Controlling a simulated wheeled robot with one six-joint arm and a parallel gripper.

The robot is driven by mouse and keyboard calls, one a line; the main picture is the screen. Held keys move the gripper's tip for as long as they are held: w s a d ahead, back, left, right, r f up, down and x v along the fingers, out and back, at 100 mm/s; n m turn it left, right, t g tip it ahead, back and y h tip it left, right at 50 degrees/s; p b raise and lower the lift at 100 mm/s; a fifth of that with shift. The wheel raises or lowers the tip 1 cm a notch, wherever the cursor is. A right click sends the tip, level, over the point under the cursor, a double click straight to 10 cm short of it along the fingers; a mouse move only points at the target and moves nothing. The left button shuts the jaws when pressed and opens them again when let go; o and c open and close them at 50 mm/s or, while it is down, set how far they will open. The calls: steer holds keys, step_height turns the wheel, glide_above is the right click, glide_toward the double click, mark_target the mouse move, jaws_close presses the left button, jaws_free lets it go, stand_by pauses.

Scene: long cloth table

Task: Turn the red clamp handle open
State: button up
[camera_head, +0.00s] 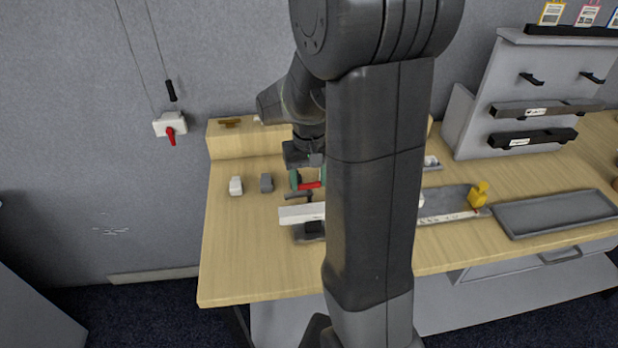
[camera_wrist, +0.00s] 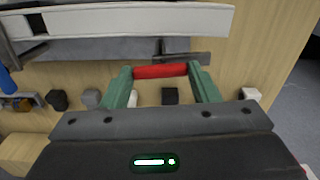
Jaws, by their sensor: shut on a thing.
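The red clamp handle (camera_head: 310,186) is a short red bar low over the left part of the table. In the wrist view the red bar (camera_wrist: 160,71) spans between my two green fingertips, which press on its ends. My gripper (camera_head: 305,181) is shut on it; the same gripper (camera_wrist: 162,76) fills the lower wrist view. A dark flat clamp bar (camera_wrist: 182,58) lies just beyond the handle. A long white piece (camera_head: 301,213) lies in front of it, seen also in the wrist view (camera_wrist: 130,20). My arm hides the right part of the clamp in the head view.
A white block (camera_head: 236,186) and a grey block (camera_head: 266,183) stand left of my gripper. A wooden ledge (camera_head: 232,140) runs along the back. A wall box (camera_head: 167,122) carries another red lever. A yellow bottle (camera_head: 479,195) and grey tray (camera_head: 555,213) are at right.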

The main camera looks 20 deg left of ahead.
mark_target(309, 183)
steer(key=shift+m, duration=0.6)
steer(key=o, duration=1)
step_height(309, 183, up, 14)
steer(key=shift+f, duration=0.1)
step_height(309, 183, down, 14)
steer(key=shift+r, duration=0.1)
stand_by(0.7)
